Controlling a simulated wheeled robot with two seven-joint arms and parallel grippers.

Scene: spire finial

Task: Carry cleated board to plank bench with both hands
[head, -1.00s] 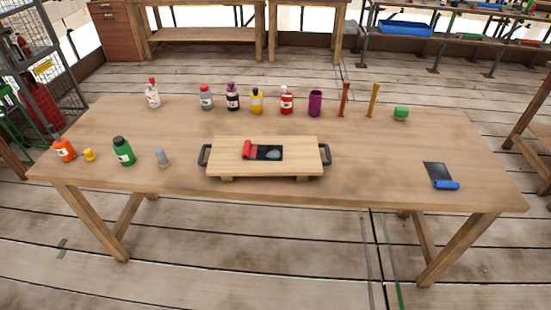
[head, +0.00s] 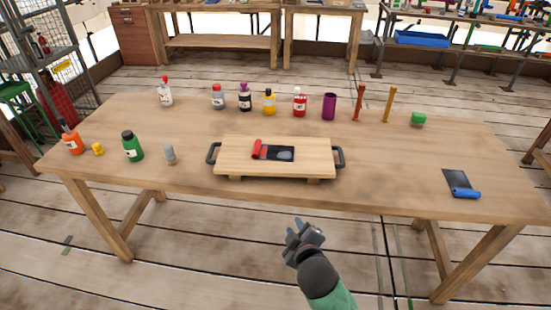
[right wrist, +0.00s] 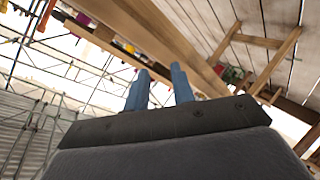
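The cleated board (head: 230,160) lies flat on the wooden table in the head view, with a dark handle at each end: a left handle (head: 211,153) and a right handle (head: 339,157). A red roller (head: 257,149) and a black sheet (head: 281,153) rest on it. My right gripper (head: 297,226) is in front of the table's near edge, below and apart from the board. In the right wrist view its two blue fingers (right wrist: 160,88) stand apart with nothing between them. My left gripper is not in view. Which bench is the plank bench I cannot tell.
The table (head: 400,165) holds several bottles along its back, a green bottle (head: 132,146) at the left, and a blue roller (head: 466,193) at the right. A wooden bench (head: 222,42) stands behind, across open floor. A metal rack (head: 440,40) stands at the back right.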

